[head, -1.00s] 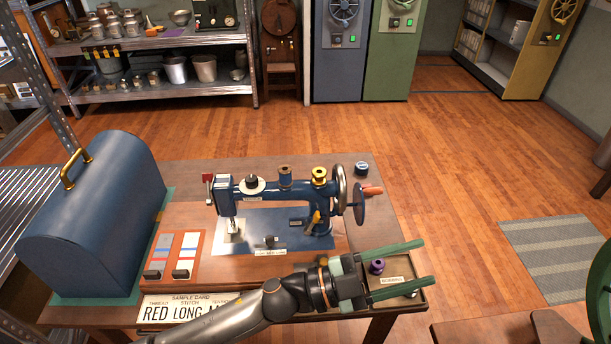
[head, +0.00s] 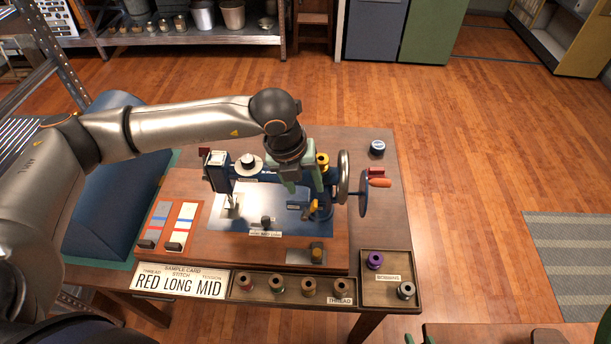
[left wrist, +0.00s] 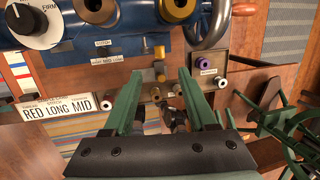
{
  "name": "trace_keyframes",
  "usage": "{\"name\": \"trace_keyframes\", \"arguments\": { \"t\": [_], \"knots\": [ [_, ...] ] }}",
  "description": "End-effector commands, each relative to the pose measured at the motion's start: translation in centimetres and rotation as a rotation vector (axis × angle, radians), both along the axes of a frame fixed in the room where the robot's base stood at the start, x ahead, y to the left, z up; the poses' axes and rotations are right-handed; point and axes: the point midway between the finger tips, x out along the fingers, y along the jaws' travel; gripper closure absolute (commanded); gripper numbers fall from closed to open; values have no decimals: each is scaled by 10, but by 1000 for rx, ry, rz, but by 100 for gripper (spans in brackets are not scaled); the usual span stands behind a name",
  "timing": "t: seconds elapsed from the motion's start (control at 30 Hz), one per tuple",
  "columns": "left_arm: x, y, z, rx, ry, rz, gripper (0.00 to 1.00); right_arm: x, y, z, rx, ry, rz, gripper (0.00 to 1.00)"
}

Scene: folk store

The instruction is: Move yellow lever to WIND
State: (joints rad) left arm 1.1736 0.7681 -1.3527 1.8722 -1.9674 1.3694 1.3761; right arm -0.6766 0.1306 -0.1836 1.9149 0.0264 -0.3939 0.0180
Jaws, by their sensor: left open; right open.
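A blue sewing machine (head: 245,178) stands on a wooden base on the table. The small yellow lever (head: 315,206) is on its right pillar, tilted, beside a small dark label (head: 296,205) that I cannot read. My left gripper (head: 303,181) is over the machine's arm, open and pointing down. In the left wrist view, the yellow lever (left wrist: 159,51) shows beyond the open fingers (left wrist: 159,88), with nothing between them. I cannot tell whether a finger touches the lever in the head view. My right gripper (head: 420,339) just shows its green fingertips at the bottom edge, open.
The handwheel (head: 364,192) and a gold spool (head: 322,160) are close to my left gripper. A brass block (head: 318,253) sits on the base front. Thread (head: 240,293) and bobbin (head: 368,300) trays and a sample card (head: 178,283) lie in front. The table's right back is mostly clear.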

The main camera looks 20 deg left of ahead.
Motion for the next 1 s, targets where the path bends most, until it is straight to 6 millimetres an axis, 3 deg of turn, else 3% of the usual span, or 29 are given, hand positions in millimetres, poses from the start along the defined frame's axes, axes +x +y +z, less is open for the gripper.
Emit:
{"name": "trace_keyframes", "arguments": {
  "t": [0.37,1.0],
  "knots": [
    [4,-4,-24,-2,3,-1,43,-2,0,-1,0,4,1,55],
    [15,-12,-76,-3,1,-2,43,-2,0,-33,0,5,1,55]
  ]
}}
